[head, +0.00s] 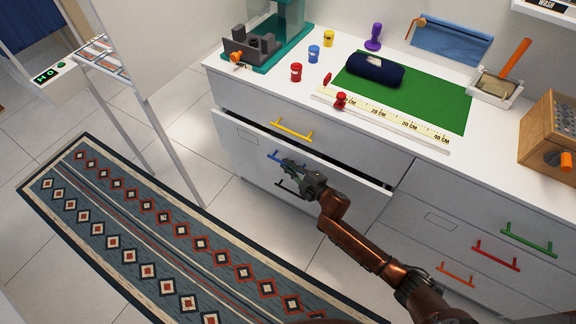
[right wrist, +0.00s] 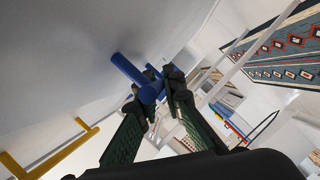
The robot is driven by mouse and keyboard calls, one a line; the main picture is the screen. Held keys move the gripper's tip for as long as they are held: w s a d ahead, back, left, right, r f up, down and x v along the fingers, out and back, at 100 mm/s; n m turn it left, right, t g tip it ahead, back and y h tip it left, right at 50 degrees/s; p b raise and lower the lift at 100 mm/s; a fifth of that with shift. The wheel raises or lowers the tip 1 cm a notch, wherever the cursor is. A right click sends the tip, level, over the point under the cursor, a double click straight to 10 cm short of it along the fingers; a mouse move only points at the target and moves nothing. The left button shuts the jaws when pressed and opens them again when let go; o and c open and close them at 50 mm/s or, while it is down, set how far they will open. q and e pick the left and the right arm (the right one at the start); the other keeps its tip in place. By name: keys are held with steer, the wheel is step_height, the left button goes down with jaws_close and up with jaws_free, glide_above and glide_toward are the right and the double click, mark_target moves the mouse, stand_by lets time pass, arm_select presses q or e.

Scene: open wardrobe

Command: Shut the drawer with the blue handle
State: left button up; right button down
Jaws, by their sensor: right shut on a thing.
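The drawer with the blue handle (head: 345,186) stands pulled out from the white cabinet, and a dark gap shows behind its front's top edge. Its blue handle (head: 272,155) is partly covered by my right gripper (head: 286,164). In the right wrist view, the blue handle (right wrist: 128,70) passes between the two fingers of my right gripper (right wrist: 158,98), which is shut on it. The inside of the drawer is mostly hidden. My left gripper is not in view.
A yellow-handled drawer (head: 291,130) is above, flush with the cabinet. Green (head: 528,240), red (head: 495,256) and orange (head: 456,274) handles are at the right. The countertop holds a green mat (head: 440,106) and tools. A patterned rug (head: 150,235) lies on the floor.

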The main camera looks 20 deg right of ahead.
mark_target(294, 159)
stand_by(0.3)
steer(key=w+d, duration=0.2)
steer(key=d, duration=0.1)
steer(key=shift+w, duration=0.1)
steer(key=shift+d+r, duration=0.1)
steer(key=shift+d, duration=0.05)
steer(key=c, duration=2.1)
jaws_free()
steer(key=shift+w, duration=0.1)
steer(key=shift+o, duration=0.3)
steer(key=v, duration=1.2)
